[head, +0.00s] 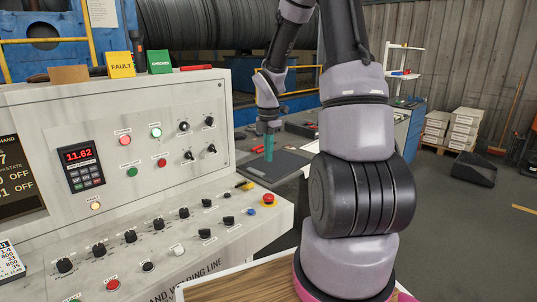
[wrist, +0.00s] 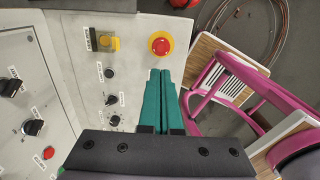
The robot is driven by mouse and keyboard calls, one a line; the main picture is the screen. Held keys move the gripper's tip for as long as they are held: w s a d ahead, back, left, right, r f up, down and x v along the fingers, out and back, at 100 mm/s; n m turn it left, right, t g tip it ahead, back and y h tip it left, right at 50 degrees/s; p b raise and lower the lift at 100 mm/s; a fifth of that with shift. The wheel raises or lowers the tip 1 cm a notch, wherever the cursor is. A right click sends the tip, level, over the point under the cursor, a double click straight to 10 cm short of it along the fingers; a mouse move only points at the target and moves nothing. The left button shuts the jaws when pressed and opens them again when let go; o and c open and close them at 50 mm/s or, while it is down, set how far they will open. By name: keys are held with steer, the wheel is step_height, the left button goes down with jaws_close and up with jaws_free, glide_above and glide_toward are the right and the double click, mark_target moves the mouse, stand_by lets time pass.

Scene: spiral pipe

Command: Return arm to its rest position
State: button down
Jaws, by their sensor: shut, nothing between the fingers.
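My gripper (head: 269,148) hangs from the raised arm in the head view, to the right of the control panel and in front of a dark table. Its green fingers point down and look together. In the wrist view my gripper (wrist: 162,74) shows two green fingers side by side, closed with nothing between them. The fingertips lie below the red emergency stop button (wrist: 160,44) in that picture, close to the console's right edge. The gripper appears apart from the panel.
The control console (head: 150,215) with knobs and buttons fills the left. FAULT (head: 121,64) and CHECKED (head: 159,62) signs stand on its top. A dark-topped workbench (head: 275,165) with tools lies behind. Stacked boxes (head: 455,128) stand at back right; grey floor (head: 465,230) is open at right.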

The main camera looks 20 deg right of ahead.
stand_by(0.3)
steer(key=s+a+r+m+t+y, duration=0.1)
steer(key=s+a+r+m+t, duration=0.2)
steer(key=s+r+m, duration=0.7)
steer(key=s+a+r+m+t+y, duration=0.1)
steer(key=s+a+r+m+t, duration=0.3)
steer(key=s+r+m, duration=0.7)
step_height(320, 180, up, 5)
steer(key=a+m, duration=0.2)
steer(key=m, duration=0.3)
steer(key=shift+a, duration=0.15)
